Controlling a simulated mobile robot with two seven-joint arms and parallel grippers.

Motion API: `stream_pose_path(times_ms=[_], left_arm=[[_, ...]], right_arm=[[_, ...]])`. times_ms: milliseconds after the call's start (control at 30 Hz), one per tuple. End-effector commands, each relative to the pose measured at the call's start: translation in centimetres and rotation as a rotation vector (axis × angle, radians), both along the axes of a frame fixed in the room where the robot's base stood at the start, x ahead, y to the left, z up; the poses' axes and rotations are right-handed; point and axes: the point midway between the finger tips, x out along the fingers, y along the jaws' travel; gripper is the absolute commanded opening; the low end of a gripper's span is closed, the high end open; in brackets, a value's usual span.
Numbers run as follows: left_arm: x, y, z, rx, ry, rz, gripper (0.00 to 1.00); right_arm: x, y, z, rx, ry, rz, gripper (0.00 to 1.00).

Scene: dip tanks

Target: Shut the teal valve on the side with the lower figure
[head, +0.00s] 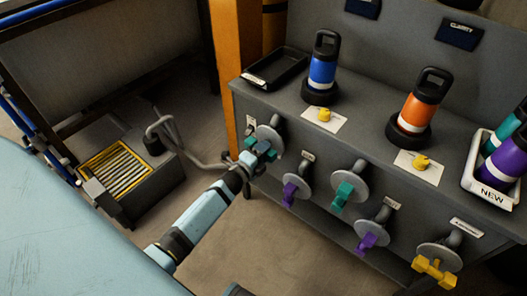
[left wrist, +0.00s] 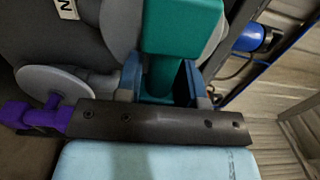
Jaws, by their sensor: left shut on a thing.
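A teal valve (head: 268,146) with a grey round disc is at the left end of the tank's front face. My left gripper (head: 258,152) is shut on this valve's handle. In the left wrist view the teal handle (left wrist: 180,35) stands between the two blue fingers of the gripper (left wrist: 163,85). A second teal valve (head: 343,192) is further right on the same face, with nothing touching it. Dark signs (head: 459,33) on the back panel are partly cut off at the top, and I can read no figure. My right gripper is not in view.
Purple valves (head: 291,192) (head: 368,240) sit close to the teal ones; one purple handle (left wrist: 35,115) is beside my gripper. A yellow valve (head: 435,268) is at right. Blue (head: 323,68) and orange bottles (head: 419,105), a black tray (head: 275,68) and a white bin (head: 487,187) stand on top.

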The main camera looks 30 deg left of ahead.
Motion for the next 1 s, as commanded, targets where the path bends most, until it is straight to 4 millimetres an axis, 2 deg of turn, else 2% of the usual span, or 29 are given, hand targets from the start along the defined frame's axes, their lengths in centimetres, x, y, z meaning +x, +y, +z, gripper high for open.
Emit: stream_pose_path(times_ms=[133,167,200,567,767,1000], left_arm=[[-0.1,-0.4,-0.3,-0.004,0.004,-0.005,0.12],[-0.1,-0.4,-0.3,-0.004,0.004,-0.005,0.40],[-0.1,-0.3,-0.3,-0.004,0.004,-0.005,0.49],[-0.5,-0.1,-0.1,-0.003,0.002,-0.002,0.49],[-3.8,0.1,-0.1,-0.003,0.004,-0.002,0.49],[-9.4,0.5,-0.2,-0.003,0.005,-0.002,0.49]], right_arm=[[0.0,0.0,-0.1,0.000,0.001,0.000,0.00],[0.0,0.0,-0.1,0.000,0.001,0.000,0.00],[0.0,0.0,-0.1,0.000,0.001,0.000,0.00],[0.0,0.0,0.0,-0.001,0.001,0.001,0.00],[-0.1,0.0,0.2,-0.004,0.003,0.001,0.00],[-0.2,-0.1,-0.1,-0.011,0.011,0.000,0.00]])
